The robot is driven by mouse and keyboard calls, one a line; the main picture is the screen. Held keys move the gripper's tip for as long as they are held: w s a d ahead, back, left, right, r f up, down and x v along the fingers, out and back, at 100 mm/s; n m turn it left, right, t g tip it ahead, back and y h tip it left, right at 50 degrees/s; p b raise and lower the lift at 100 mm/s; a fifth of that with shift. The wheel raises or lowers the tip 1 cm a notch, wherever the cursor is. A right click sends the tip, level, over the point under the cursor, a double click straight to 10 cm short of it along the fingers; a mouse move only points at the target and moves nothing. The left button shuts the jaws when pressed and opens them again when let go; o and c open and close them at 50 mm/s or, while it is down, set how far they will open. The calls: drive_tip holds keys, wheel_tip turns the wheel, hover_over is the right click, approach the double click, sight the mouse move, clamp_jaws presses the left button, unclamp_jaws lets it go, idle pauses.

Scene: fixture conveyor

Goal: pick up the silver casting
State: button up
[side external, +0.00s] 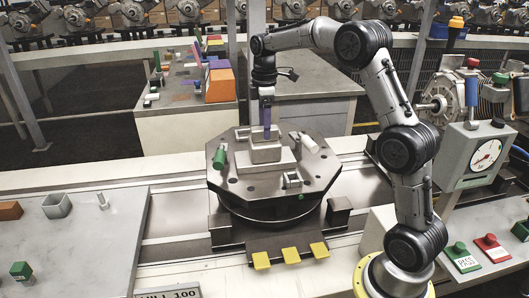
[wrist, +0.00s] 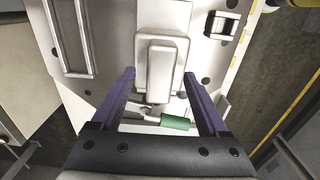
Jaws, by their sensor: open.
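The silver casting (side external: 266,151) is a stepped, blocky grey part on the octagonal fixture plate (side external: 232,189) of the turntable. In the wrist view the casting (wrist: 159,70) stands at upper centre, with a raised block on a wider base. My gripper (side external: 266,130) points down over the casting in the side view. In the wrist view my gripper (wrist: 159,73) has its two purple fingers spread, one on each side of the casting's lower part, with gaps visible. Nothing is held. Whether the fingertips are at the casting's height is hard to tell.
A green-handled clamp (wrist: 174,122) lies close to the fingers; it also shows at the plate's left (side external: 219,157). Another clamp (side external: 292,180) sits at the plate's front right. Yellow pedals (side external: 291,255) are in front. A gauge box (side external: 483,155) stands right of my arm.

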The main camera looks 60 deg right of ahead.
drive_tip(key=shift+c, duration=0.3)
clamp_jaws()
idle(1.0)
drive_tip(key=shift+r, duration=0.2)
